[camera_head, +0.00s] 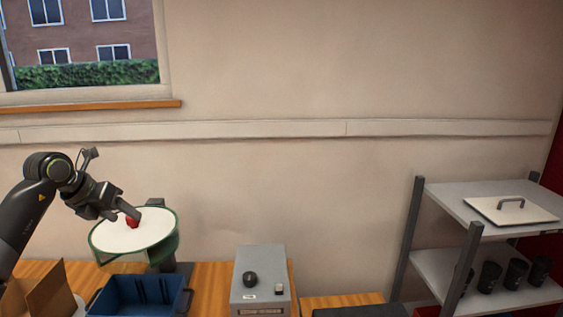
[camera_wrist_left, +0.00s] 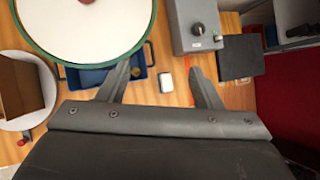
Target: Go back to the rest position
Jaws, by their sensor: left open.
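My left gripper (camera_head: 134,218) is over the round white plate with a green rim (camera_head: 112,238) in the head view, near a small red thing (camera_head: 132,222) on it. In the left wrist view the left gripper (camera_wrist_left: 158,78) has its two fingers spread wide, with nothing held between them. The white plate also shows there (camera_wrist_left: 85,25), beyond the left finger. My right gripper is in neither view.
A blue bin (camera_head: 138,297) and a cardboard piece (camera_head: 48,288) stand on the wooden table below the plate. A grey control box with a black knob (camera_head: 262,272) is right of them. A shelf (camera_head: 480,210) with several black cups stands at far right.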

